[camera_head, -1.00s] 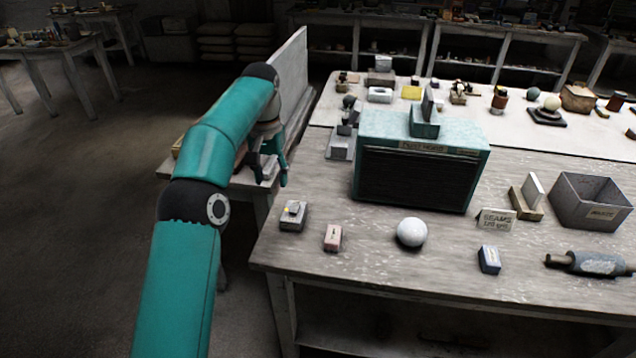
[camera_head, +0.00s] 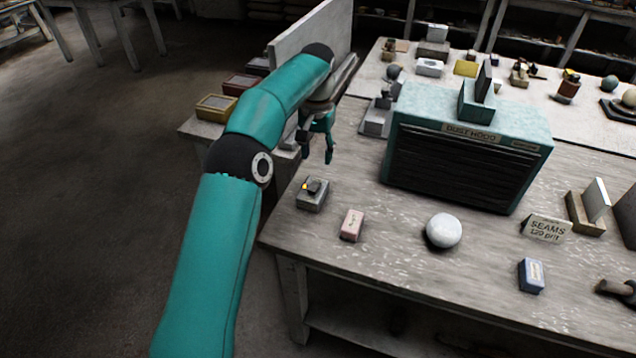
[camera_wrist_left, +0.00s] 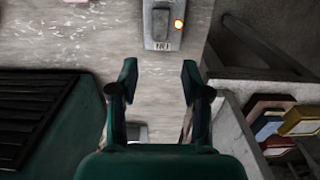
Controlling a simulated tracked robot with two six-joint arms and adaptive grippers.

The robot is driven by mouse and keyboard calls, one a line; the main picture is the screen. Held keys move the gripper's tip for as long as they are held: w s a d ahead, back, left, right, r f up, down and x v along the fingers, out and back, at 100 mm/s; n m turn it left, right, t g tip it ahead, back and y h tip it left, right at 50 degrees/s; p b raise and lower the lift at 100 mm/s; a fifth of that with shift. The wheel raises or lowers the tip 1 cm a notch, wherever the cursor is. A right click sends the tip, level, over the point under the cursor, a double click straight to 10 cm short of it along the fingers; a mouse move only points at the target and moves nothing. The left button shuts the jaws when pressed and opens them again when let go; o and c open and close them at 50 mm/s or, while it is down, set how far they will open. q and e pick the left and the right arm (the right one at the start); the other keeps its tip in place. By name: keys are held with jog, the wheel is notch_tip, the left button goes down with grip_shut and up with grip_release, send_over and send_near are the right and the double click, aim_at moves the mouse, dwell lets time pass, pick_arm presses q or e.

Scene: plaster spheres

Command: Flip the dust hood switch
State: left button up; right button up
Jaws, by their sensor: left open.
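The dust hood (camera_head: 465,150) is a teal box with a dark slatted front and a label, on the workbench. A small grey switch box (camera_head: 313,195) with a dark rocker and an orange lamp lies near the bench's left front corner. It also shows at the top of the left wrist view (camera_wrist_left: 162,24), its lamp lit. My left gripper (camera_head: 316,148) is open and empty, behind the switch box in the head view and apart from it. In the left wrist view its fingers (camera_wrist_left: 159,80) are spread, with the box beyond the tips. My right gripper is out of view.
On the workbench (camera_head: 390,255), a pink block (camera_head: 352,225), a white sphere (camera_head: 443,231) and a blue block (camera_head: 531,275) stand along the front. An upright panel (camera_head: 312,40) and framed trays (camera_head: 216,108) are left of the bench. Bare bench surrounds the switch box.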

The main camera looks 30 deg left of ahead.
aim_at(317, 182)
pick_arm(q)
notch_tip(317, 182, down, 8)
jog(key=shift+s+f, duration=0.1)
jog(key=shift+f, duration=0.1)
grip_shut()
dwell(0.4)
